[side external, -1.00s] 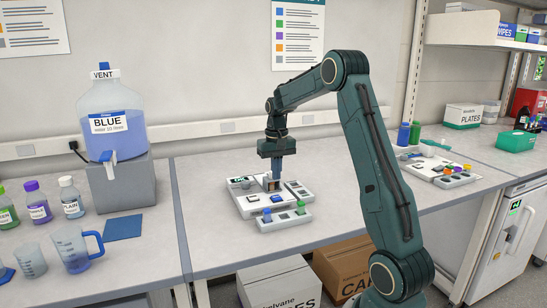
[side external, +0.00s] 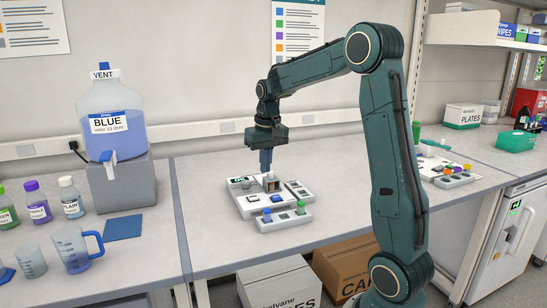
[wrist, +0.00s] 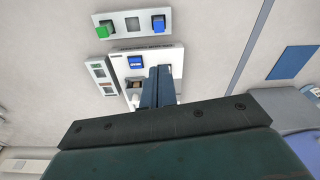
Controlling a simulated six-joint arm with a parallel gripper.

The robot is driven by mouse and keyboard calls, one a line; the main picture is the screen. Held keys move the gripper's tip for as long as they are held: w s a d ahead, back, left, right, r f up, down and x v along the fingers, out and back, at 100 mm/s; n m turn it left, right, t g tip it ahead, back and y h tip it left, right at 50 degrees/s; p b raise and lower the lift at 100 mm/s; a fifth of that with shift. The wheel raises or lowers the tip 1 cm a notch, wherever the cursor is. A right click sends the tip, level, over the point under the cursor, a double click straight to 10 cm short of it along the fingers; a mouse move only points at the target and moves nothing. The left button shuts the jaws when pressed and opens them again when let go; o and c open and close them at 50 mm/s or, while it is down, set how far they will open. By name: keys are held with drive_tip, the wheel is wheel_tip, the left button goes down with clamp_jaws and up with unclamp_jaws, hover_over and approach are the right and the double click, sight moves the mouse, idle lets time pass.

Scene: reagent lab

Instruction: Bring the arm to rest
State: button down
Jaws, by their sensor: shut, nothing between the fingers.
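My gripper (side external: 266,170) points down above the back of a white instrument (side external: 250,206) on the middle bench. Its fingers are shut with nothing between them. In the wrist view the shut fingers (wrist: 160,72) cover part of the white instrument (wrist: 118,67). A small box-like part with a brown face (side external: 271,183) stands on the instrument just below and right of the fingertips. The fingertips look apart from it, though the exact gap is hard to judge.
A strip with a blue cap (side external: 267,216) and a green cap (side external: 301,208) lies in front of the instrument. A blue jug (side external: 112,120) on a grey block, bottles and beakers stand left. More small items (side external: 447,174) sit right. Bare bench lies around the instrument.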

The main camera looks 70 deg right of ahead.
drive_tip(key=s+a+r+n+t, duration=0.1)
drive_tip(key=s+a+r+n, duration=0.2)
drive_tip(key=a, duration=0.4)
drive_tip(key=s+a+r+t, duration=0.1)
drive_tip(key=s+a+r, duration=0.25)
drive_tip(key=a, duration=0.35)
drive_tip(key=s+a+f+n+t, duration=0.2)
drive_tip(key=s+a+f+n, duration=0.1)
drive_tip(key=s+a, duration=0.6)
drive_tip(key=shift+s+a+n+t+y, duration=0.25)
drive_tip(key=shift+s+n, duration=0.35)
drive_tip(key=shift+s, duration=0.9)
drive_tip(key=shift+d+f, duration=0.1)
